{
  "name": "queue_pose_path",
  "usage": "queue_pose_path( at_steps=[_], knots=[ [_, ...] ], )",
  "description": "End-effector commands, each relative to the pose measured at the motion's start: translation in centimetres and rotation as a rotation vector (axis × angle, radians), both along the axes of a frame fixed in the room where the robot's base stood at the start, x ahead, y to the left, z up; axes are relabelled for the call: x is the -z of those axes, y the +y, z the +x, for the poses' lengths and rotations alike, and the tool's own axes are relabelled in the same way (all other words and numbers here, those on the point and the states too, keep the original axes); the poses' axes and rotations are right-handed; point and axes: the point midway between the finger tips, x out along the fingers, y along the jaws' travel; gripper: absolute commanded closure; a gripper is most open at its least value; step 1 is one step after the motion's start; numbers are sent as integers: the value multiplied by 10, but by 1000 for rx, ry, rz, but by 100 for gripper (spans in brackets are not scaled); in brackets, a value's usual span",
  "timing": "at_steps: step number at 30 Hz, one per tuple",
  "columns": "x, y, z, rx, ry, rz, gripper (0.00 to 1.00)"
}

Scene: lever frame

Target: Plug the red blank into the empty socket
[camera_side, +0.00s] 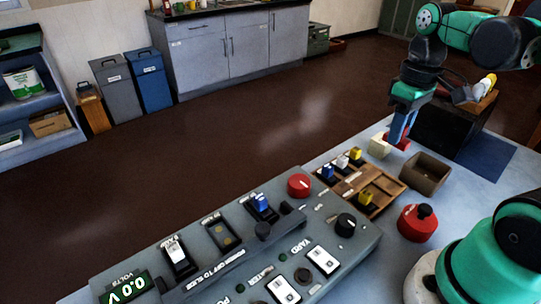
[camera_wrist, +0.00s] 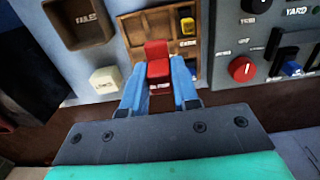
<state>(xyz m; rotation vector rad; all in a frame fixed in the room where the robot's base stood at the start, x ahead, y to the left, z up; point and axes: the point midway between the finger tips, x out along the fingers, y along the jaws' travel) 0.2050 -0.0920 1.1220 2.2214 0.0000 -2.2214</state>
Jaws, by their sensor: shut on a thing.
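My gripper (camera_side: 402,134) is shut on the red blank (camera_side: 405,144), above the table beyond the wooden tray. In the wrist view, the red blank (camera_wrist: 158,66) sits between the blue fingertips (camera_wrist: 158,85), with small lettering on its near face. The grey panel (camera_side: 200,262) lies to the left, well apart from my gripper. Its middle socket (camera_side: 223,234) looks empty, a dark recess with small contacts inside. A white blank (camera_side: 176,251) stands in the socket to its left and a blue blank (camera_side: 262,203) in the one to its right.
The wooden tray (camera_side: 384,187) holds blue, white and yellow blanks. A pale block (camera_side: 379,147) and an open brown box (camera_side: 425,172), labelled FAILED in the wrist view, are near my gripper.

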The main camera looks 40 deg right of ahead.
Motion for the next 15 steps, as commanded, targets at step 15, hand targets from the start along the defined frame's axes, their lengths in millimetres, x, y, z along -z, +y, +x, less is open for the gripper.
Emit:
queue_pose_path(
  at_steps=[15],
  knots=[
    [-66,3,5,-63,0,0,100]
  ],
)
